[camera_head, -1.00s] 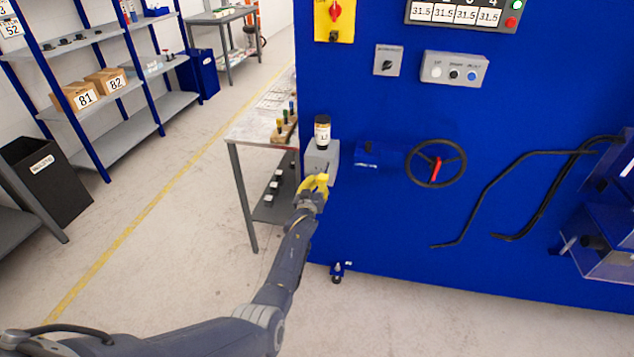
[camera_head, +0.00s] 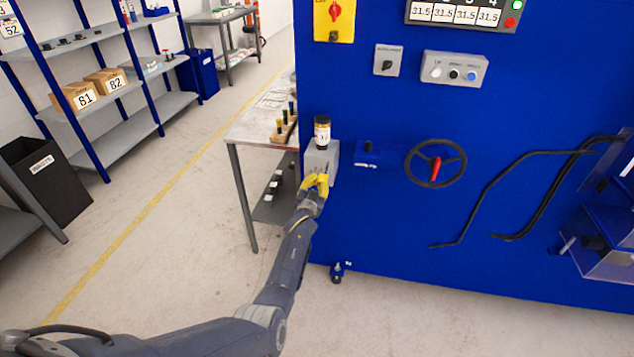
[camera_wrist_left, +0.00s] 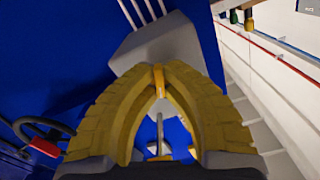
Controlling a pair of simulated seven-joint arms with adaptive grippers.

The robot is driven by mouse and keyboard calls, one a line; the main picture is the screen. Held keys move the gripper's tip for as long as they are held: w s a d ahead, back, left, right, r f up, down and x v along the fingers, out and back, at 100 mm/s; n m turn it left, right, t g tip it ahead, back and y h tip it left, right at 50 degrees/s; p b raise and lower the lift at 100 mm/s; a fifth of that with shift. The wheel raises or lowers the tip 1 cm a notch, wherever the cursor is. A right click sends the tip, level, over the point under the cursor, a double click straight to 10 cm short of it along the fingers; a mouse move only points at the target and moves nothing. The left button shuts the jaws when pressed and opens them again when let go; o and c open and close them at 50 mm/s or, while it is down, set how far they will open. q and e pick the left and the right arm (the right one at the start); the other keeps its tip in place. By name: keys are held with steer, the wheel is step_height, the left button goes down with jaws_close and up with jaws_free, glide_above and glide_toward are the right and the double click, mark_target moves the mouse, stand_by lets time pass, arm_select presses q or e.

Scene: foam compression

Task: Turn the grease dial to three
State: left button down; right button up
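The grey grease box (camera_head: 321,157) is mounted at the left edge of the blue machine, with a dark-capped, labelled jar (camera_head: 322,131) upright on top. My left gripper (camera_head: 316,180) has yellow fingers at the lower front of this box. In the left wrist view, the fingertips (camera_wrist_left: 158,79) come together against the grey box (camera_wrist_left: 160,45), with a narrow orange piece between them. The grease dial is largely hidden by the fingers, and I cannot read its setting. My right gripper is out of view.
A black handwheel (camera_head: 436,163) with a red handle and a small blue bracket (camera_head: 366,154) stick out to the right of the box. A table (camera_head: 250,128) stands close on the left. Bent black rods (camera_head: 520,185) are farther right. The floor in front is clear.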

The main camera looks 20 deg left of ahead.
arm_select(q)
steer(key=shift+w+r, duration=0.2)
steer(key=shift+r, duration=0.3)
steer(key=c, duration=1.6)
jaws_free()
steer(key=shift+c, duration=0.2)
steer(key=shift+o, duration=0.5)
steer(key=shift+f, duration=0.1)
steer(key=shift+s+f, duration=0.1)
steer(key=shift+f, duration=0.05)
steer(key=s, duration=1.2)
steer(key=shift+d, duration=0.4)
